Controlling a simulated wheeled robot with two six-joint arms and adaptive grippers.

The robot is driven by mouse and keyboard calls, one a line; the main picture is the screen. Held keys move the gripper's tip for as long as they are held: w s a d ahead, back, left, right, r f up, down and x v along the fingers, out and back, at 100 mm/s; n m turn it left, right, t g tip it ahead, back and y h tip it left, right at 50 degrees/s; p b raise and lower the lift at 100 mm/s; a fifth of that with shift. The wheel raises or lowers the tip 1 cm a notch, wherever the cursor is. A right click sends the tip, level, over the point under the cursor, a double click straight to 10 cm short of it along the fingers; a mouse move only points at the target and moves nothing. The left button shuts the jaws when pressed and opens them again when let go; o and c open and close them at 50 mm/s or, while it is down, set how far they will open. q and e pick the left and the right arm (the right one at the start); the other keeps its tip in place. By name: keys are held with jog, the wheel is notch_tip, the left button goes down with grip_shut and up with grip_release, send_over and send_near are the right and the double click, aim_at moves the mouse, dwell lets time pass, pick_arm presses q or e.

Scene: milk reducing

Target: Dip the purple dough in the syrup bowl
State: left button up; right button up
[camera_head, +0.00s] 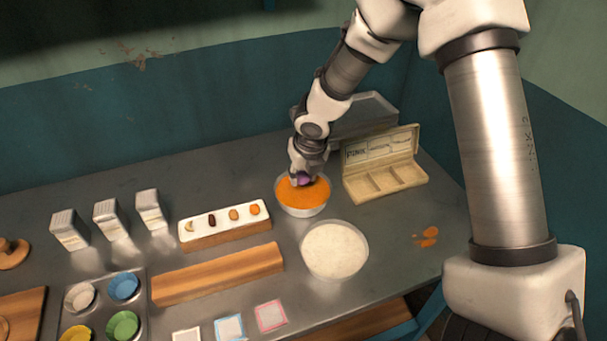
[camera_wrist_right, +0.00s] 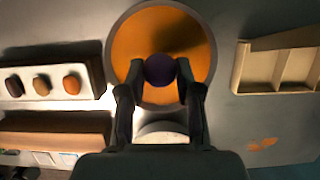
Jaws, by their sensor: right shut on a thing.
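The purple dough (camera_head: 302,180) is a small dark purple ball in my right gripper (camera_head: 301,177). The right wrist view shows the dough (camera_wrist_right: 159,69) between the two fingertips of the gripper (camera_wrist_right: 160,72), which is shut on it. The syrup bowl (camera_head: 301,208) is a pale bowl filled with orange syrup (camera_head: 291,194). The dough and fingertips are over the syrup, near the bowl's middle. I cannot tell whether the dough touches the syrup surface. In the right wrist view the bowl (camera_wrist_right: 112,60) surrounds the dough, with a shadow on the syrup. My left gripper is not in view.
A bowl of white grains (camera_head: 334,250) stands in front of the syrup bowl. A white-topped tray (camera_head: 225,220) with several small pieces is left. An open beige box (camera_head: 385,181) is right. Orange spills (camera_head: 429,238) mark the table. A muffin tin (camera_head: 100,318) sits front left.

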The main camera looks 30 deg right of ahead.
jog(key=shift+f+b, duration=2)
jog(key=shift+f, duration=0.8)
jog(key=shift+f, duration=0.35)
jog(key=shift+r, duration=0.1)
dwell(0.3)
notch_tip(320, 180, up, 8)
jog(key=p, duration=0.8)
jog(key=shift+f, duration=0.25)
dwell(0.4)
notch_tip(320, 180, up, 4)
jog(key=p, duration=0.5)
send_over(302, 199)
jog(key=s, duration=0.1)
jog(key=shift+a+r, duration=0.1)
jog(key=shift+r, duration=0.05)
